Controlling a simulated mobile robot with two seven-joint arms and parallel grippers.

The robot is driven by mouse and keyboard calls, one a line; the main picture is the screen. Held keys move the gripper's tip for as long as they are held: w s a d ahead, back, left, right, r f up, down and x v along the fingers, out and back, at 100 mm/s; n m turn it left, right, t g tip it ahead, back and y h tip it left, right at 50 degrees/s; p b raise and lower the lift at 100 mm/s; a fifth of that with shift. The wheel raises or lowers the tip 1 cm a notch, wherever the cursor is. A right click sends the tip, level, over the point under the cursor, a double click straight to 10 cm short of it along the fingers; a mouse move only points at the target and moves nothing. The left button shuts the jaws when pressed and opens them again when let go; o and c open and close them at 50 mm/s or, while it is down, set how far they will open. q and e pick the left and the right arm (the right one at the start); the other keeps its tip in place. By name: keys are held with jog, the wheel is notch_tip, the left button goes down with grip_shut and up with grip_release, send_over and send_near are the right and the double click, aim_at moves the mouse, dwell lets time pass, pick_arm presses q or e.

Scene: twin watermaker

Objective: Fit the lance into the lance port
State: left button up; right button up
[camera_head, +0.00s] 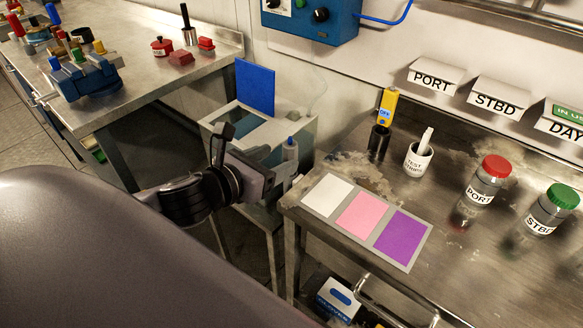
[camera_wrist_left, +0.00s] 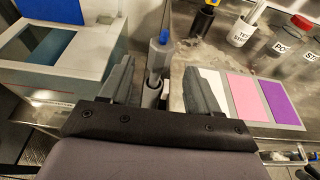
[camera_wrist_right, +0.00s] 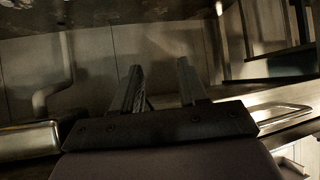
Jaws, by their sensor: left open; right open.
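The lance, a grey cylinder with a blue tip (camera_head: 290,149), stands upright at the right side of the grey open-topped box (camera_head: 305,130). In the left wrist view the lance (camera_wrist_left: 157,56) shows beyond and between my fingers, its lower end in a grey round collar; I cannot tell whether this collar is the lance port. My left gripper (camera_head: 286,183) is open beside the lance, and in its wrist view the open jaws (camera_wrist_left: 158,76) straddle its line without visible contact. My right gripper (camera_wrist_right: 160,66) is open and empty, low among dark metal surfaces.
A steel bench (camera_head: 480,270) on the right holds a white, pink and purple card (camera_head: 362,217), a test strips cup (camera_head: 417,161), a yellow meter (camera_head: 388,105) and two jars. A blue panel (camera_head: 255,87) rises from the box. Another bench (camera_head: 130,60) stands at left.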

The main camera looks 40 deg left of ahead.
aim_at(286, 155)
pick_arm(q)
jog(key=shift+p+x, duration=0.3)
jog(key=shift+x, duration=2.5)
grip_shut()
